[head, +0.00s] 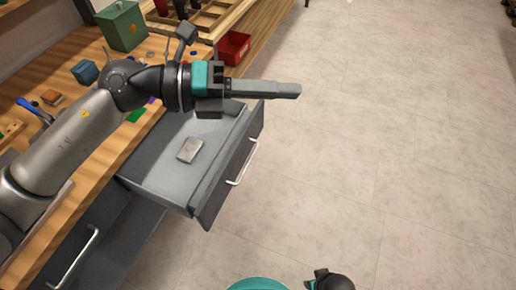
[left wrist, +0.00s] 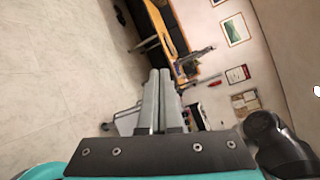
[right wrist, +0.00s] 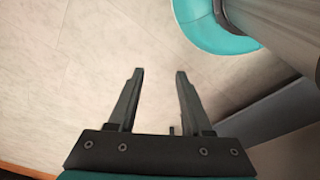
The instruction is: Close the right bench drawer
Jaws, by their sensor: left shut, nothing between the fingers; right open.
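The right bench drawer (head: 160,172) is pulled out from the wooden bench in the head view. Its dark front panel (head: 213,203) carries a pale bar handle (head: 241,166), and a small grey block (head: 189,150) lies inside. My left gripper (head: 299,90) is shut and empty. It reaches across above the drawer's far end, with its fingertips out past the front panel over the floor; I see no contact. Its closed fingers also show in the left wrist view (left wrist: 160,72). My right gripper (right wrist: 160,72) is open and empty, over bare floor in the right wrist view.
Another bench front with a bar handle (head: 77,256) is at lower left. The bench top (head: 93,178) holds a green box (head: 121,27), a blue box (head: 85,72) and small parts. A red bin (head: 233,48) stands beyond the drawer. The floor (head: 400,150) to the right is clear.

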